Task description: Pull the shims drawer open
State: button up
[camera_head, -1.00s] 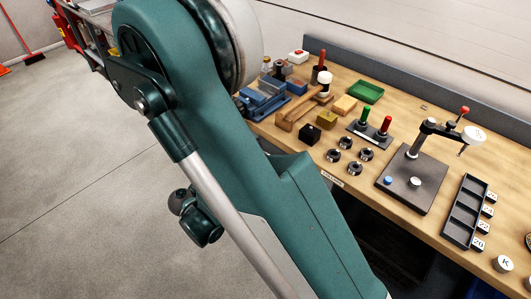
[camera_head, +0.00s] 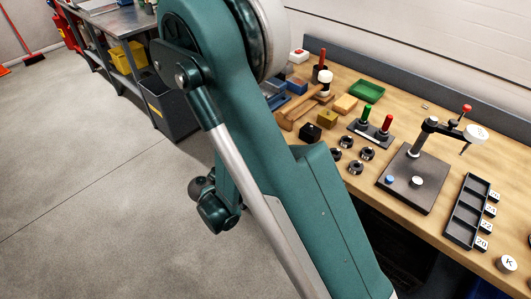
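The shims drawer cannot be made out in this view. The wooden workbench (camera_head: 400,222) runs along the right, and my green arm crosses in front of its left part and front edge. Below the bench top, the space to the right of my arm is dark, and no drawer front shows clearly there. My gripper is outside the picture, so its state does not show.
On the bench stand a black-based fixture (camera_head: 412,178), a compartment tray (camera_head: 468,212), several dark rings (camera_head: 367,153), a green tray (camera_head: 367,91) and a mallet (camera_head: 322,85). A grey bin (camera_head: 170,108) stands behind my arm.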

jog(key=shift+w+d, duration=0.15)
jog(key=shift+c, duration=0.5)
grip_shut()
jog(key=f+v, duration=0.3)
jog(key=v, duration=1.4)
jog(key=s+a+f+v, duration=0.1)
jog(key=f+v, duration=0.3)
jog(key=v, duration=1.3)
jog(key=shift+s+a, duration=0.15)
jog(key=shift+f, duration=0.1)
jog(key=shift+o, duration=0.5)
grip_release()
